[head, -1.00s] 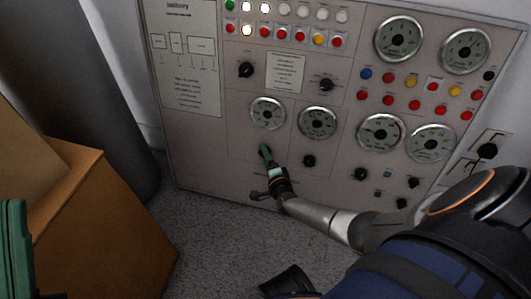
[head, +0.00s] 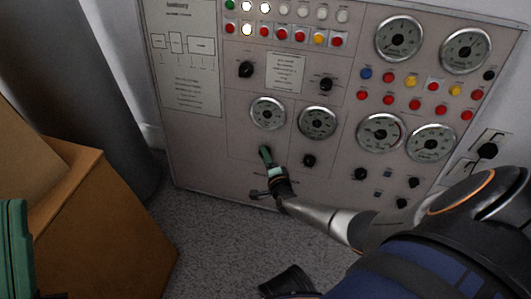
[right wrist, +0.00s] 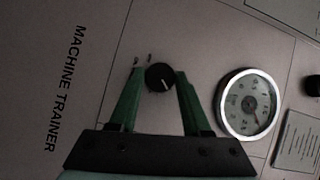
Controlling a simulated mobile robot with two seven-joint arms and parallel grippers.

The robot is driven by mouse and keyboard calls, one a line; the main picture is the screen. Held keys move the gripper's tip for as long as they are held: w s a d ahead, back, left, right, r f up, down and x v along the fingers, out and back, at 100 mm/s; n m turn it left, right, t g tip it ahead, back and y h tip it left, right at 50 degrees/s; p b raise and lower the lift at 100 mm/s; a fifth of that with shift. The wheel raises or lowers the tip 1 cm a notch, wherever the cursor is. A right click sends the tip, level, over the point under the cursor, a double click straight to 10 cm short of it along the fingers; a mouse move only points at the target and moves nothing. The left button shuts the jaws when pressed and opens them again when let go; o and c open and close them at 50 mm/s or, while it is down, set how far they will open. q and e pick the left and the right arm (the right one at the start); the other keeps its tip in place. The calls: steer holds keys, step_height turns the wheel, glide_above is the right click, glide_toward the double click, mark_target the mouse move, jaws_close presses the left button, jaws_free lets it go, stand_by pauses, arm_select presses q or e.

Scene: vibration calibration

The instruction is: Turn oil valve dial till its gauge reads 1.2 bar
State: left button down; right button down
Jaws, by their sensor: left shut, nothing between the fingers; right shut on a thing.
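A small black dial with a white mark shows in the right wrist view (right wrist: 160,77); I take it for the oil valve dial. My right gripper (head: 266,154) has its green fingers on either side of this dial, low on the grey panel (head: 215,150), and is shut on it. In the head view the fingers hide the dial. A round white gauge (head: 267,113) sits just above it; it also shows in the right wrist view (right wrist: 248,104). Its needle is visible but the numbers are too small to read.
Other gauges (head: 317,122), black knobs (head: 309,160) and coloured buttons (head: 391,100) crowd the panel to the right. A brown box (head: 85,225) stands at the left, by a dark grey column (head: 95,90). Grey floor (head: 215,235) lies clear between box and panel.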

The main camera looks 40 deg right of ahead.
arm_select(q)
steer(key=shift+r, duration=0.15)
arm_select(e)
steer(key=shift+r, duration=0.1)
arm_select(q)
step_height(320, 180, up, 8)
steer(key=a+p, duration=0.1)
steer(key=p, duration=0.7)
steer(key=shift+s+r+n+t, duration=0.15)
steer(key=shift+r+n+t, duration=0.15)
steer(key=shift+t, duration=0.1)
arm_select(e)
steer(key=shift+w+r+n+g+h, duration=0.15)
steer(key=shift+n+g+h, duration=0.1)
steer(key=shift+n+g, duration=1.2)
steer(key=shift+w+r+n+g+h, duration=0.1)
steer(key=shift+r+n+g+h, duration=0.1)
steer(key=shift+n+g, duration=1.2)
steer(key=shift+w+r+n+g+h, duration=0.2)
steer(key=shift+n+g, duration=0.55)
steer(key=shift+n, duration=1.3)
arm_select(q)
steer(key=shift+f, duration=0.15)
arm_select(e)
steer(key=shift+c, duration=1.8)
jaws_free()
steer(key=shift+s+a+f, duration=0.1)
